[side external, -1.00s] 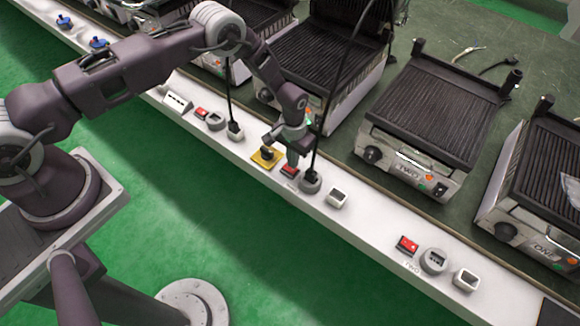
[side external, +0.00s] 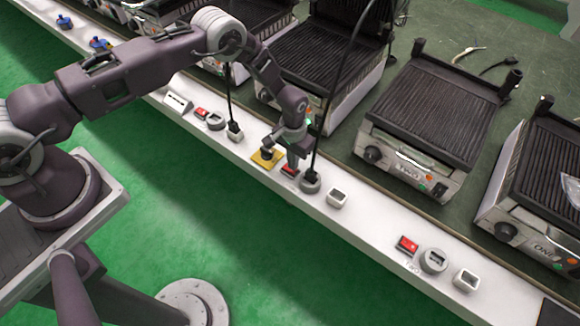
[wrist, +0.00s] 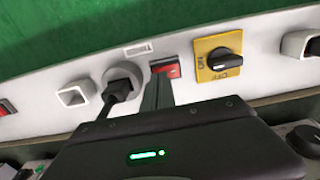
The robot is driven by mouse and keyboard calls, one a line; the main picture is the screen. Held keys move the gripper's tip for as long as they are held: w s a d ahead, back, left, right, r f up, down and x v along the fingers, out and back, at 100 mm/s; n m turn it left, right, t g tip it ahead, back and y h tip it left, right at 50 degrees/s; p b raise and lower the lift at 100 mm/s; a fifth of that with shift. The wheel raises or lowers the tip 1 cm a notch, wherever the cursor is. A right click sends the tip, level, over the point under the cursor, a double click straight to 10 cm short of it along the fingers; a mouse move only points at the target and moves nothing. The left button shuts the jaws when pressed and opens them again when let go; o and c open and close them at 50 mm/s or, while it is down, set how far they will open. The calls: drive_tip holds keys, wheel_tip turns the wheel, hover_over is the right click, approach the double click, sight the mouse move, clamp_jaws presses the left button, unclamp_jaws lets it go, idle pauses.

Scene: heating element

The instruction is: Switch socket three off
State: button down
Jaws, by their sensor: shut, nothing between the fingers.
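My gripper (side external: 293,162) is shut and empty, its fingertips at the red rocker switch (side external: 289,171) on the white rail. The wrist view shows the shut fingers (wrist: 158,92) just below this red switch (wrist: 167,68), overlapping its lower part or touching it; I cannot tell which. A round grey socket (side external: 311,182) with a black plug and cable sits to the right of the switch. In the wrist view this plugged socket (wrist: 121,82) is left of the fingers. The switch's label and rocker position are not readable.
A yellow plate with a black rotary knob (side external: 267,157) is close beside the gripper. A white square outlet (side external: 337,197) stands to the right. Another red switch (side external: 408,244) and empty socket (side external: 433,261) are farther right. Grills, one marked TWO (side external: 425,130), stand behind the rail.

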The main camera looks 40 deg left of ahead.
drive_tip(key=shift+f, duration=0.65)
drive_tip(key=shift+r, duration=3.5)
drive_tip(key=s+a+r+t, duration=0.1)
drive_tip(key=a+r, duration=0.1)
drive_tip(key=r, duration=1.3)
drive_tip(key=s+a+r+t, duration=0.1)
drive_tip(key=s+r, duration=0.1)
drive_tip(key=r, duration=1.4)
drive_tip(key=s+a+r+t, duration=0.1)
drive_tip(key=s+a+r, duration=0.1)
drive_tip(key=s+r, duration=0.65)
drive_tip(key=s+a+r+t, duration=0.2)
drive_tip(key=s+r, duration=0.3)
drive_tip(key=s, duration=1.4)
drive_tip(key=shift+s+a+f+t, duration=0.2)
drive_tip(key=shift+f+t, duration=0.1)
drive_tip(key=shift+f, duration=0.15)
